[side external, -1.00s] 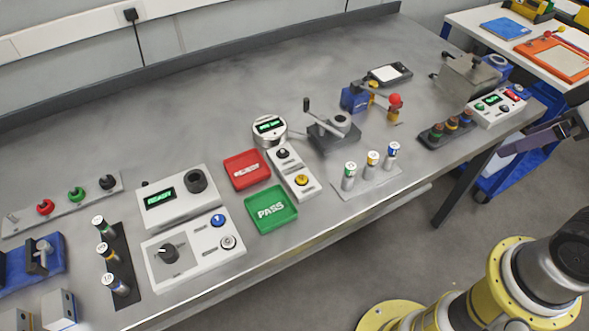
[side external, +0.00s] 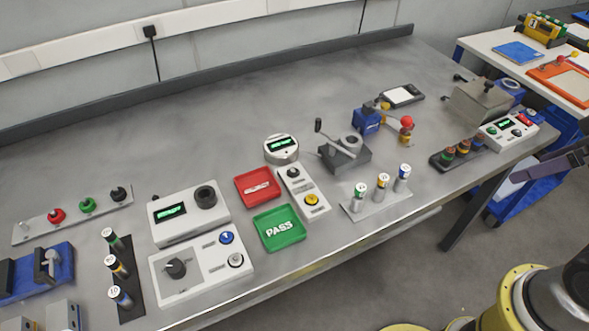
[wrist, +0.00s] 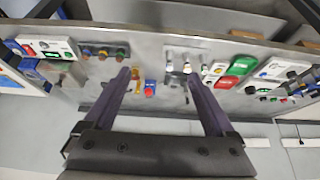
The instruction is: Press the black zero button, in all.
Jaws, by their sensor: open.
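A black button (side external: 293,173) sits at the back end of a narrow white panel (side external: 303,187), with a yellow button (side external: 311,200) at its front end. Its label is too small to read. A round gauge (side external: 281,149) with a lit green readout stands just behind this panel. In the wrist view, the narrow panel (wrist: 215,72) is small, right of my fingers, and its black button cannot be made out clearly. My gripper (wrist: 157,77) is open, with nothing between its two fingers. It is apart from the panel.
A red tray (side external: 257,187) and a green PASS tray (side external: 279,228) lie left of the panel. Several vials (side external: 383,186) stand to its right, and a lever device (side external: 344,152) behind them. Another black knob (side external: 118,193) is on the left strip. The back of the bench is clear.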

